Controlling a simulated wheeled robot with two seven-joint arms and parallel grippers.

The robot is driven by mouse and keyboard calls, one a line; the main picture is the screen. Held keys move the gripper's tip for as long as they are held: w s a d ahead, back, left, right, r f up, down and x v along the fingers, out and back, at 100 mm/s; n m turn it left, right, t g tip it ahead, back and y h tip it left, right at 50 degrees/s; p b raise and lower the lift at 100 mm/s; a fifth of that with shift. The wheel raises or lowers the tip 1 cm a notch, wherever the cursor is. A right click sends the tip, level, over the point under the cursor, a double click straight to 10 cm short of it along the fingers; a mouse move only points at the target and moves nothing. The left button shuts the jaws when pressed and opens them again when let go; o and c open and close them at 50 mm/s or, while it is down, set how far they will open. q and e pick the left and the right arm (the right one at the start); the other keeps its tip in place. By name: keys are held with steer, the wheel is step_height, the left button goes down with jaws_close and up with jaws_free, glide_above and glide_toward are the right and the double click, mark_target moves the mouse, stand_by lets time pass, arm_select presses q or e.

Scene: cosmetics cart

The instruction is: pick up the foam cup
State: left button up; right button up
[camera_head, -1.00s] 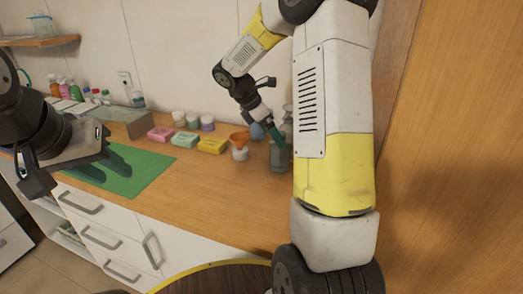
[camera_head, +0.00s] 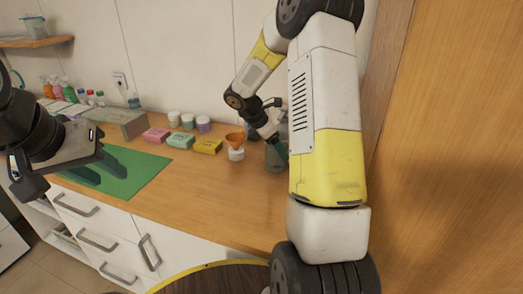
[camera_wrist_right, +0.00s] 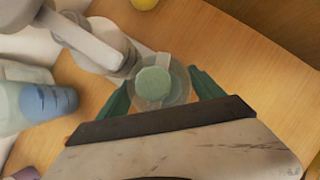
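The cup that I take for the foam cup is a translucent greenish vessel (camera_head: 275,160) on the counter, partly behind my right arm in the head view. In the right wrist view the clear round cup (camera_wrist_right: 176,96), with a pale green round top, lies between the finger ends. My right gripper (camera_wrist_right: 159,77) is open, with one green finger on each side of the cup and a visible gap on at least the right side. My left gripper (camera_head: 99,166) is open and empty above the green mat, far left of the cup.
A white jar with an orange funnel (camera_head: 235,139) stands just left of the cup. Yellow (camera_head: 208,146), green (camera_head: 181,140) and pink (camera_head: 156,134) packs lie further left. A blue-capped bottle (camera_wrist_right: 48,102) is close in the wrist view. The counter front (camera_head: 205,190) is clear.

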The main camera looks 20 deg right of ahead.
steer(key=c, duration=1.4)
steer(key=shift+r, duration=0.15)
